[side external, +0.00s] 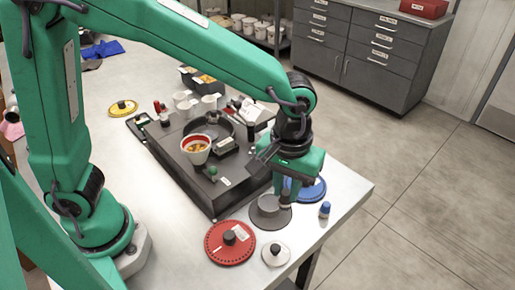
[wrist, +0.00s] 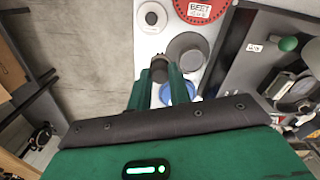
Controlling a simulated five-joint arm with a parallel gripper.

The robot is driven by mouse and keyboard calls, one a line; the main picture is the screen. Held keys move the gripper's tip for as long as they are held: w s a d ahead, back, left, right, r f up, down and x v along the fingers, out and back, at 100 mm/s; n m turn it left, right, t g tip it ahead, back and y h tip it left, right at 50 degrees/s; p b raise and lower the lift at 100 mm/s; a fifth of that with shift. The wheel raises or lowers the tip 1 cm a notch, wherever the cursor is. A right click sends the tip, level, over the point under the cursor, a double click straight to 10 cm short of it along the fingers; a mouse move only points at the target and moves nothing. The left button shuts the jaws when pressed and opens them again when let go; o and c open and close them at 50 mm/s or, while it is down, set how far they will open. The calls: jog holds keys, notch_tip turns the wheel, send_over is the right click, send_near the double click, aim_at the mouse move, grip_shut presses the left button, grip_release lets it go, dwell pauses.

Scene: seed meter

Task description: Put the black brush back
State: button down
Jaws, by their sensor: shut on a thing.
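My gripper (side external: 285,193) is low over the near right end of the table, above the grey and blue discs. In the wrist view its two green fingers (wrist: 160,82) are shut on a dark ridged piece, which I take for the black brush (wrist: 179,68).
A blue disc (side external: 314,190), grey disc (side external: 262,222), red disc (side external: 218,250) and white disc (side external: 268,260) lie near the gripper. A small blue-topped piece (side external: 324,209) stands by the table edge. The dark seed meter base (side external: 190,178) with a red-rimmed cup (side external: 196,148) is left.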

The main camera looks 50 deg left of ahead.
jog(key=s+d+f+m, duration=0.1)
jog(key=s+d+m, duration=0.2)
jog(key=s+d, duration=0.2)
jog(key=shift+s+d+m, duration=0.3)
jog(key=shift+d+m, duration=0.1)
jog(key=shift+d, duration=0.6)
jog(key=shift+w+f, duration=0.1)
jog(key=shift+f, duration=0.05)
jog(key=shift+w+a+f, duration=0.85)
jog(key=shift+w+f, duration=0.9)
jog(key=shift+f, duration=0.1)
jog(key=shift+w+a+f, duration=0.8)
jog(key=shift+w+f, duration=0.95)
jog(key=shift+f, duration=0.05)
jog(key=shift+w+a+f, duration=0.85)
jog(key=shift+w+f, duration=0.9)
jog(key=shift+f, duration=0.1)
jog(key=shift+f, duration=0.15)
jog(key=c, duration=1.3)
grip_release()
